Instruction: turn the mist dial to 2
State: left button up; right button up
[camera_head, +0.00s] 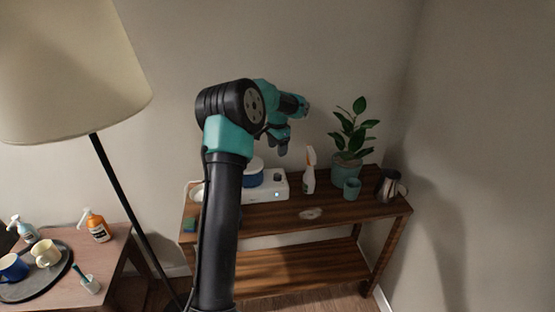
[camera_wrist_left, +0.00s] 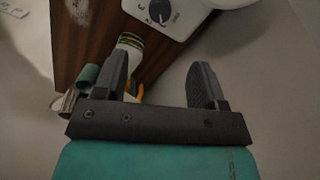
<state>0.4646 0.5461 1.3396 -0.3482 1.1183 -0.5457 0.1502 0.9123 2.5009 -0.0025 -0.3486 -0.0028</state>
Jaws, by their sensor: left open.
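The mist dial (camera_wrist_left: 157,13) is a dark round knob on the white face of a white device (camera_wrist_left: 180,20), at the top of the left wrist view. Marks surround the knob and a 3 is legible; I cannot tell which number it points to. In the head view the device (camera_head: 262,193) with a blue part on top stands on the wooden shelf table. My left gripper (camera_head: 283,146) is above the device's right side. In the left wrist view its two fingers (camera_wrist_left: 160,88) are apart and empty, clear of the dial. My right gripper is not in view.
A white spray bottle (camera_head: 309,172) stands just right of the device. A potted plant (camera_head: 347,170), a teal cup (camera_head: 351,188) and a metal pitcher (camera_head: 388,186) stand further right. A lamp (camera_head: 70,70) and a side table with a tray (camera_head: 42,289) are at left.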

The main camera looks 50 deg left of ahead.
pick_arm(q)
notch_tip(320, 180, up, 4)
send_over(278, 176)
jog(key=shift+w+a, duration=0.1)
jog(key=shift+a, duration=0.2)
jog(key=shift+c, duration=0.5)
jog(key=shift+c, duration=0.8)
jog(key=shift+d+n, duration=0.15)
jog(key=shift+n, duration=0.15)
jog(key=n, duration=0.2)
jog(key=d+n, duration=0.1)
jog(key=n, duration=0.1)
jog(key=shift+w+d+n+y, duration=0.1)
jog(key=shift+w+n+y, duration=0.05)
jog(key=shift+n+y, duration=0.25)
jog(key=shift+f, duration=0.1)
jog(key=f, duration=0.5)
jog(key=a+f, duration=0.1)
jog(key=f, duration=1.1)
jog(key=shift+s+a+f, duration=0.15)
jog(key=shift+s, duration=0.05)
